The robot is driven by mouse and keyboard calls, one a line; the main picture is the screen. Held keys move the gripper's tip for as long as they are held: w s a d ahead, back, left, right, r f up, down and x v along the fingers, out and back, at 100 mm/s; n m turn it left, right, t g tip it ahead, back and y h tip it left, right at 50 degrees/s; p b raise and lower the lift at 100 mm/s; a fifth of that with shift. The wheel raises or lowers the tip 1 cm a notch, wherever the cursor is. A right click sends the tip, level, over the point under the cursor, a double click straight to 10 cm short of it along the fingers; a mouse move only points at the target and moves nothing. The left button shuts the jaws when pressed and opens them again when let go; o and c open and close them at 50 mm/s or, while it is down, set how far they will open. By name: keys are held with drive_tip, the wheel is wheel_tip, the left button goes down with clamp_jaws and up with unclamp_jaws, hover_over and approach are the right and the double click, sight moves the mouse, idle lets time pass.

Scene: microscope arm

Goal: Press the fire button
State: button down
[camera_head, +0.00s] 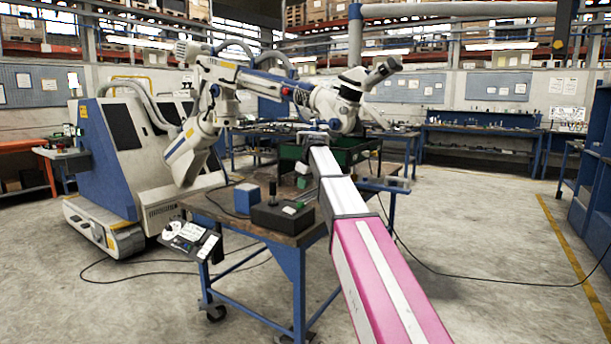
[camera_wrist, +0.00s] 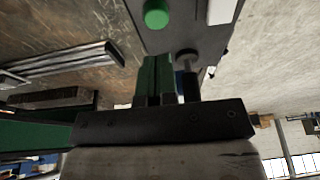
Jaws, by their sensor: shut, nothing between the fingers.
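A dark control box (camera_head: 277,217) sits on the near edge of the table, with an upright black stick (camera_head: 272,190), a small green button (camera_head: 300,205) and a white label. The stick's black knob (camera_wrist: 187,57) shows just right of my green fingers. No lettering names the fire button legibly. My gripper (camera_wrist: 156,60) is shut and empty, pointing toward the box. In the head view its green tips (camera_head: 304,183) are above and behind the box, apart from the button.
A blue block (camera_head: 246,198) stands left of the box. A green crate (camera_head: 350,148) is at the back of the table. A large white arm (camera_head: 270,84) on a blue-and-white machine (camera_head: 122,135) reaches over the table. A small keypad panel (camera_head: 190,240) hangs at the table's left corner.

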sight(301, 203)
drive_tip(key=shift+s+d+x, duration=0.1)
drive_tip(key=shift+d+x, duration=0.05)
drive_tip(key=shift+x, duration=0.75)
drive_tip(key=shift+s+d+x, duration=0.1)
drive_tip(key=shift+d+x, duration=0.05)
drive_tip(key=shift+x, duration=0.75)
drive_tip(key=shift+s+d+x, duration=0.1)
drive_tip(key=shift+d+x, duration=0.05)
drive_tip(key=shift+x, duration=0.75)
drive_tip(key=shift+f, duration=0.15)
drive_tip(key=shift+s+f, duration=0.1)
drive_tip(key=shift+f, duration=1)
wheel_tip(301, 203, up, 4)
drive_tip(key=shift+a+r, duration=0.1)
drive_tip(key=shift+r, duration=0.1)
drive_tip(key=v, duration=1)
